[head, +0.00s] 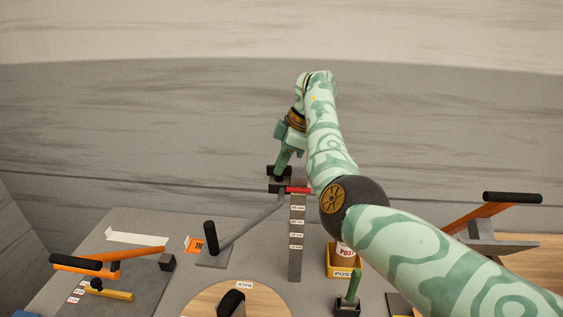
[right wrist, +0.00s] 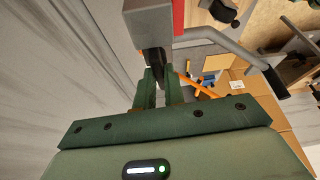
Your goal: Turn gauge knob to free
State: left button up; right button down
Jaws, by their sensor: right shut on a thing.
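The gauge is a grey upright post (head: 296,250) with several small white labels and a red bar (head: 299,190) across its top. A dark block (head: 279,187) sits beside the red bar. My right gripper (head: 280,168) reaches down to this block from behind. In the right wrist view, the fingers (right wrist: 158,88) are shut on a small black part, which I take as the knob (right wrist: 154,60), on the grey block (right wrist: 150,24). The fingers hide much of the knob, and its setting cannot be read. My left gripper is not in view.
A grey bar (head: 250,222) slants from the gauge top toward a base with a black handle (head: 210,238). Orange levers stand at left (head: 138,254) and right (head: 480,214). A yellow box (head: 341,261) and a round wooden plate (head: 262,300) are in front.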

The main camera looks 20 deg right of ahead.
jog(key=shift+r+n+g, duration=0.1)
jog(key=shift+n+g, duration=0.2)
jog(key=shift+n, duration=0.3)
jog(key=shift+w+d+n+b, duration=0.1)
jog(key=shift+n+b, duration=0.4)
jog(key=shift+f+n+g+b, duration=0.2)
jog(key=shift+n+g+b, duration=0.1)
jog(key=shift+b, duration=0.15)
jog(key=shift+r+n+b, duration=0.1)
jog(key=shift+n+b, duration=0.25)
jog(key=shift+n, duration=0.05)
jog(key=shift+r, duration=0.1)
jog(key=c, duration=1.5)
grip_release()
